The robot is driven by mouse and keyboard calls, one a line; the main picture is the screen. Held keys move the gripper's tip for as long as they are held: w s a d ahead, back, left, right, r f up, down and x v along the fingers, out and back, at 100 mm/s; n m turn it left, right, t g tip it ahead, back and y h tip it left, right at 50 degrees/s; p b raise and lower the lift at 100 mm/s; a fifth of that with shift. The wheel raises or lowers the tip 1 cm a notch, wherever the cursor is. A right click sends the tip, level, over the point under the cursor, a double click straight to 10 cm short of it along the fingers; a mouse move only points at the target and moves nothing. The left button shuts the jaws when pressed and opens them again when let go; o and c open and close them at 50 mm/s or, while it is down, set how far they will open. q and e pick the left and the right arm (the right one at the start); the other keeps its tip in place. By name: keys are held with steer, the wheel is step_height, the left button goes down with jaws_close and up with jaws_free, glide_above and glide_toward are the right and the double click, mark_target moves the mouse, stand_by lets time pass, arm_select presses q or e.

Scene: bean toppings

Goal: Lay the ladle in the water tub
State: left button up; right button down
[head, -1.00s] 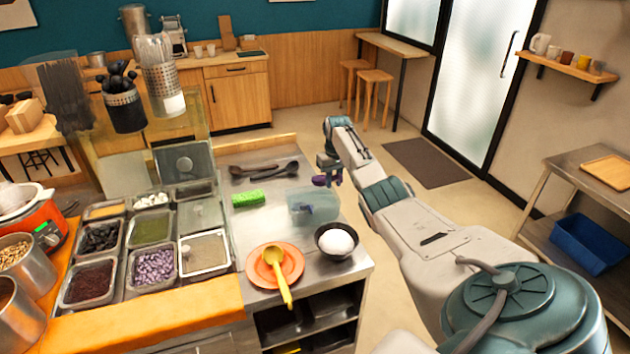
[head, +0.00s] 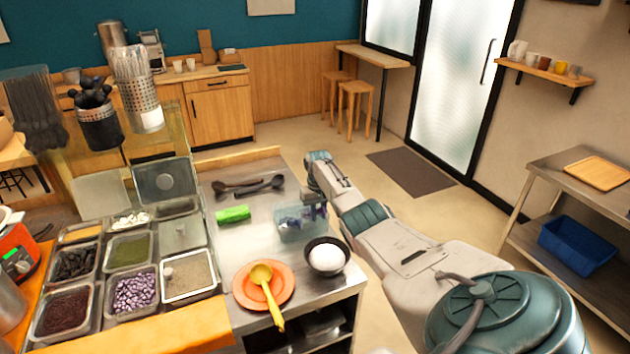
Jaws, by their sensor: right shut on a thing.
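The water tub (head: 290,236) is a clear bluish container on the steel counter, behind the bowl with the white ball. My right gripper (head: 318,203) is at the tub's right side, low over it. It is shut on a small purple thing (head: 319,213), which seems to be the ladle. The purple thing is at or inside the tub's right part; its full shape is hidden, and I cannot tell if it touches the bottom. A yellow ladle (head: 262,278) lies on an orange plate (head: 243,291). My left gripper is out of view.
A dark bowl (head: 327,270) with a white ball stands just in front of the tub. Two dark ladles (head: 262,186) lie behind. Topping pans (head: 190,291) fill the counter's left.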

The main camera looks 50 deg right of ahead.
steer(key=shift+s+f, duration=0.15)
steer(key=shift+f, duration=0.05)
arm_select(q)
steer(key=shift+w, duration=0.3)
arm_select(e)
steer(key=shift+d, duration=0.1)
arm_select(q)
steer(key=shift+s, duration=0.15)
arm_select(e)
steer(key=c, duration=1.2)
jaws_free()
steer(key=shift+o, duration=0.2)
arm_select(q)
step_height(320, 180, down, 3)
steer(key=b, duration=0.3)
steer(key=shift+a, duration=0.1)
arm_select(e)
steer(key=r, duration=1)
steer(key=shift+w+r, duration=0.25)
steer(key=shift+r, duration=0.15)
